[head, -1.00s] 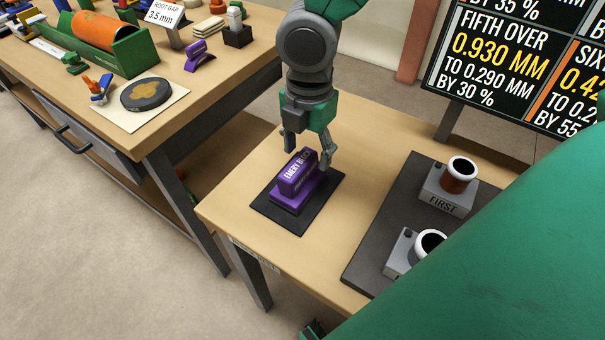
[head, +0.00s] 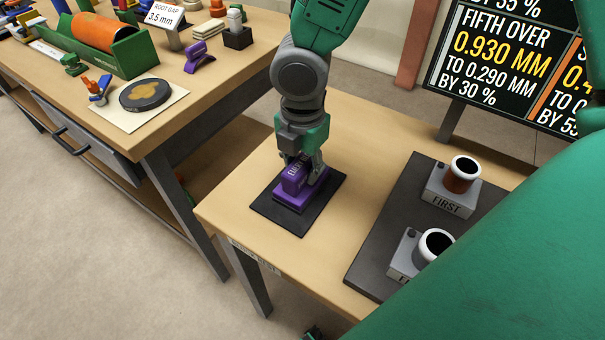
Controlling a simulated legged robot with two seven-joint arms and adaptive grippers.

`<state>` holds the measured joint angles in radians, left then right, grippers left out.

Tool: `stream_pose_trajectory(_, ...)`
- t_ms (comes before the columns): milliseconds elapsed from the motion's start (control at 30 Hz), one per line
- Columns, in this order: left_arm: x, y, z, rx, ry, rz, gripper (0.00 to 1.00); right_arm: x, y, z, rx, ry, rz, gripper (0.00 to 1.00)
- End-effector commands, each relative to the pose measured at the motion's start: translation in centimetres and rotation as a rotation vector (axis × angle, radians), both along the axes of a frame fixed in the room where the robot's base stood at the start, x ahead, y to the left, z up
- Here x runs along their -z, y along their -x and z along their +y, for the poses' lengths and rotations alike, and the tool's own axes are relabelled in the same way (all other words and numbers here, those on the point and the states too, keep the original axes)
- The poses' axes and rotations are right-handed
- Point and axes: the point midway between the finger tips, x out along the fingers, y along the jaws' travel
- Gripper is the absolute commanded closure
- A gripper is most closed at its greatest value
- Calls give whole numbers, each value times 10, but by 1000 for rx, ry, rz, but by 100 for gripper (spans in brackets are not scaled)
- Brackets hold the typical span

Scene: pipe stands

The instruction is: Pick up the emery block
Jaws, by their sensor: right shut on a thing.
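The purple emery block (head: 294,182) sits on a black mat (head: 283,221) near the left edge of the small wooden table. Its printed label is partly covered by my gripper. My right gripper (head: 303,170) points down over the block and is shut on its raised upper part. The block still appears to rest on the mat. My left gripper is not clearly visible.
A dark board (head: 378,264) to the right holds pipe stands, one marked FIRST (head: 449,190). A screen (head: 520,65) stands behind. The left bench (head: 205,82) carries tools and a green box (head: 125,58). Bare tabletop lies around the mat.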

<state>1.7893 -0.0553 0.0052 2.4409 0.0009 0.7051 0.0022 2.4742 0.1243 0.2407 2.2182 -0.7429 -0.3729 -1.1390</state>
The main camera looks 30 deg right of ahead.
Motion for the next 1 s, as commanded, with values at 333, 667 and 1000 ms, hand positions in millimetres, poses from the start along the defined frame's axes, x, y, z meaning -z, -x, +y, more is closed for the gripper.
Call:
stream_pose_trajectory(333, -15, 0, 0, -1, -1, 0, 60, -42, 1, 0, 0, -5, -2, 100)
stream_pose_trajectory(667, -32, 0, 0, -1, 0, 0, 60, -97, 1, 1, -1, -5, 2, 100)
stream_pose_trajectory(1000, -81, 0, 0, -1, 0, 0, 60, -144, 2, 2, -2, -2, 3, 100)
